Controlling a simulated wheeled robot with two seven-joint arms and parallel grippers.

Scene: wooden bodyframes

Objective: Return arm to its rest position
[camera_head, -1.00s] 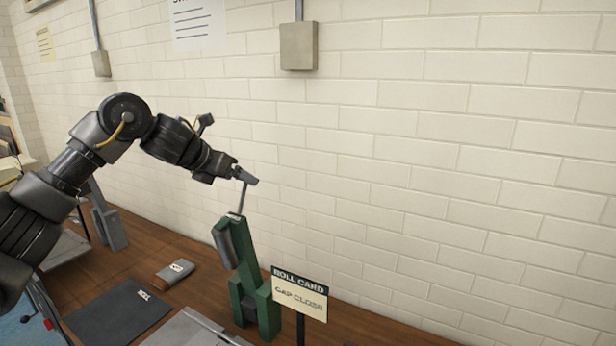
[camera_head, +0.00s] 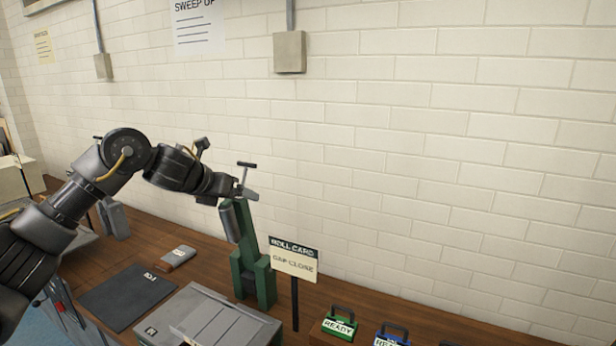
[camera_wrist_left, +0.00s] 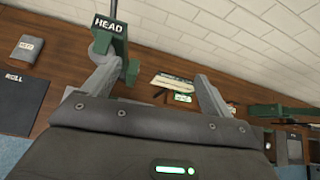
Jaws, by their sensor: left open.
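My left arm comes in from the left in the head view, and its left gripper (camera_head: 240,190) is by the top of a green press-like stand (camera_head: 252,262), near the stand's T-shaped handle (camera_head: 246,165). In the left wrist view the gripper's two fingers (camera_wrist_left: 160,90) are spread apart with nothing held between them. The green part labelled HEAD (camera_wrist_left: 112,35) is just beyond the left finger in that view. I cannot tell whether the finger touches it. My right gripper is in neither view.
A sign reading ROLL CARD, GAP CLOSE (camera_head: 293,260) stands right of the green stand. A dark mat (camera_head: 128,298), a small grey block (camera_head: 178,256) and a grey case (camera_head: 205,320) lie on the wooden bench. Green (camera_head: 340,325) and blue (camera_head: 392,335) READY boxes sit at the front right. A brick wall is behind.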

